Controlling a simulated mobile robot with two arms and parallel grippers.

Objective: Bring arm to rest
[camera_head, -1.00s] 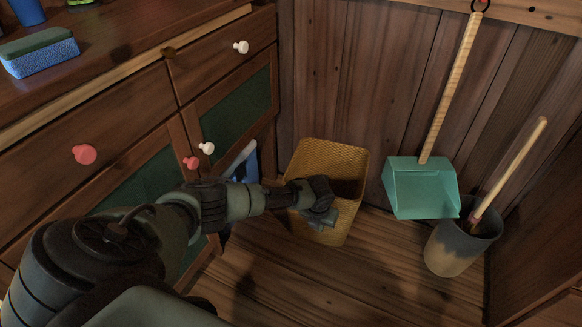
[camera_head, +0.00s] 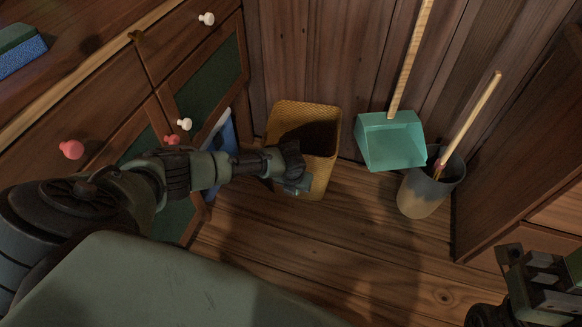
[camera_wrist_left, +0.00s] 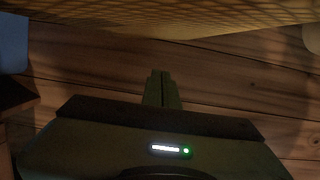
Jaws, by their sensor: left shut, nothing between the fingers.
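My left arm reaches in from the left in the head view, and its gripper (camera_head: 298,184) is in front of the yellow woven basket (camera_head: 322,178), above the floor. In the left wrist view the two fingers (camera_wrist_left: 162,88) are together with nothing between them. The basket's wall (camera_wrist_left: 200,14) crosses the top of that view, apart from the fingertips. Part of my right arm, with its gripper end (camera_head: 545,283), shows at the lower right of the head view. It is cut off by the picture edge, and its jaws cannot be made out.
A wooden cabinet (camera_head: 120,95) with knobs stands at the left, close to my left arm. A teal dustpan (camera_head: 392,142) leans on the back wall beside a grey bin (camera_head: 424,194) holding a wooden handle. Floor planks (camera_head: 370,250) are bare in front.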

